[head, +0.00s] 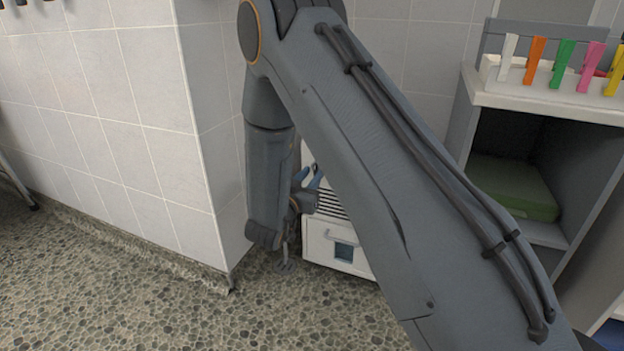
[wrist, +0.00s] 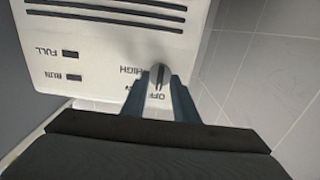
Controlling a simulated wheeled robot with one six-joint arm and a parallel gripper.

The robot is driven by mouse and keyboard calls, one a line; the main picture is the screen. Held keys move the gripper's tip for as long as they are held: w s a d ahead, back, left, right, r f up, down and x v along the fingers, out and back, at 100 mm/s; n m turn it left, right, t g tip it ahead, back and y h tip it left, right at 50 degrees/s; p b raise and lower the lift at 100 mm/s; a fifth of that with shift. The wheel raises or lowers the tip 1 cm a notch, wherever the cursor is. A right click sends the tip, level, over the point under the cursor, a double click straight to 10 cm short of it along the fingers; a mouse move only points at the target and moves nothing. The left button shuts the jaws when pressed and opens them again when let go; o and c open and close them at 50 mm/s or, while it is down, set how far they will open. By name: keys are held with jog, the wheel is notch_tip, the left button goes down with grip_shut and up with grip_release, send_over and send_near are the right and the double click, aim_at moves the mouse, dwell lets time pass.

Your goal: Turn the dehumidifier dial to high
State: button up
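The dehumidifier is a white box with dark vent slots. In the wrist view its panel (wrist: 100,52) appears upside down, with FULL and RUN lamps and the words HIGH and OFF; another label is partly covered by a finger. The grey round dial (wrist: 158,70) has a dark upright line across its middle, in line with OFF. My gripper (wrist: 162,82) has its two blue fingers apart, one on each side of the dial; I cannot tell whether they touch it. In the head view my arm hides much of the dehumidifier (head: 318,243), and the dial is not visible there.
A tiled wall corner (head: 205,150) stands close left of my arm and the dehumidifier. The pebbled floor (head: 130,300) is clear in front.

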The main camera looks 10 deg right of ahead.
jog(key=shift+w+d, duration=0.2)
jog(key=shift+w, duration=0.05)
grip_shut()
